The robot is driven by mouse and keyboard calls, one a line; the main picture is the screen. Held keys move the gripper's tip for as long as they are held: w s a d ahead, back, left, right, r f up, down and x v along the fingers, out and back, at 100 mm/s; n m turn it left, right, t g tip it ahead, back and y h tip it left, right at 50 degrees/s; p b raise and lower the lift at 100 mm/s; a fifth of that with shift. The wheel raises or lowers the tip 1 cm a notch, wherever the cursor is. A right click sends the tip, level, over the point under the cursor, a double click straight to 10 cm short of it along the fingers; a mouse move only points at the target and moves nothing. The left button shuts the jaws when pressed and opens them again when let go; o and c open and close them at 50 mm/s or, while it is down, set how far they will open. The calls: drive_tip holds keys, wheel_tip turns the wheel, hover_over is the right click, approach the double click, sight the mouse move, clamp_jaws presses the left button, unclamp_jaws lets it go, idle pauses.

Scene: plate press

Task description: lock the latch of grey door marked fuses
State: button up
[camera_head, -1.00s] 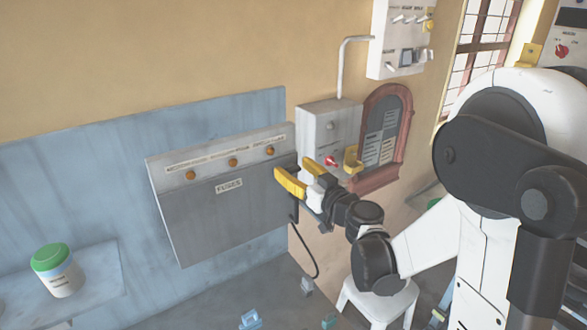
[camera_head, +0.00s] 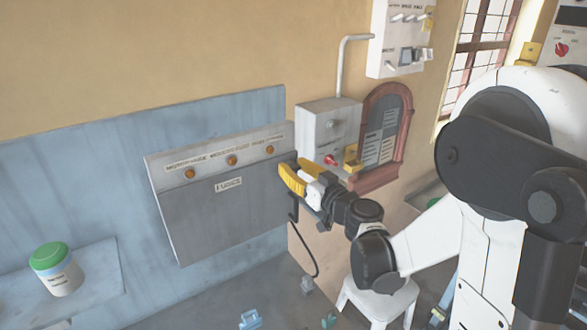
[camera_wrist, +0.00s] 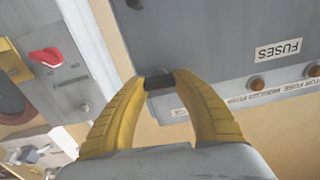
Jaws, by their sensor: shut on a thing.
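The grey door (camera_head: 220,222) marked FUSES hangs closed, as far as I can see, on the front of a grey box on the blue wall panel. Its label also shows upside down in the wrist view (camera_wrist: 278,50). My gripper (camera_head: 286,176) is at the door's right edge. In the wrist view its yellow fingers (camera_wrist: 160,80) are shut on a small dark latch (camera_wrist: 159,82) at the edge of the box. The fingers hide much of the latch in the head view, and I cannot tell its locked state.
A grey switch box with a red knob (camera_head: 331,160) and a yellow part stands close to the right of my gripper. A red-framed board (camera_head: 385,135) is beyond it. A black cable hangs below. A white jar with a green lid (camera_head: 57,270) stands on the left shelf.

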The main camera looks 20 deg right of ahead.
drive_tip(key=m+b, duration=0.1)
drive_tip(key=m, duration=0.3)
drive_tip(key=shift+f+b, duration=0.1)
drive_tip(key=shift+b, duration=0.25)
drive_tip(key=m+b, duration=0.1)
drive_tip(key=m, duration=0.3)
drive_tip(key=shift+d+m+b, duration=0.15)
drive_tip(key=shift+m+b, duration=0.15)
drive_tip(key=m+b, duration=0.1)
drive_tip(key=m, duration=0.3)
drive_tip(key=shift+f, duration=0.1)
drive_tip(key=shift+w+m+b, duration=0.1)
drive_tip(key=shift+m+b, duration=0.45)
drive_tip(key=shift+m, duration=1.75)
drive_tip(key=o, duration=1.2)
